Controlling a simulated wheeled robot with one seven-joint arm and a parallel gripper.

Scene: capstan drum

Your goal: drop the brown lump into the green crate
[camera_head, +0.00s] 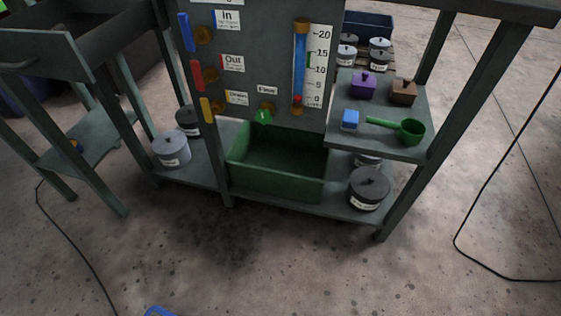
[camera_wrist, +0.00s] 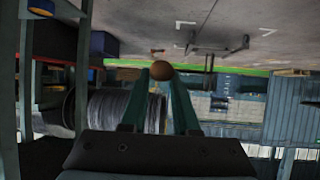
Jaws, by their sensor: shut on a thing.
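The brown lump (camera_wrist: 160,70) is small and rounded. In the wrist view it sits between the fingertips of my gripper (camera_wrist: 160,77), which is shut on it. My gripper and the lump do not show in the head view. The green crate (camera_head: 248,178) stands in the head view on the low shelf, below the grey panel with the gauge. It is open at the top, and its visible inside looks empty. I cannot make out the crate in the wrist view.
A green valve handle (camera_head: 263,117) sits just above the crate's back. Lidded pots stand on both sides, a grey one (camera_head: 171,150) and a dark one (camera_head: 369,188). The right shelf (camera_head: 377,144) bears a green scoop (camera_head: 411,131) and small blocks.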

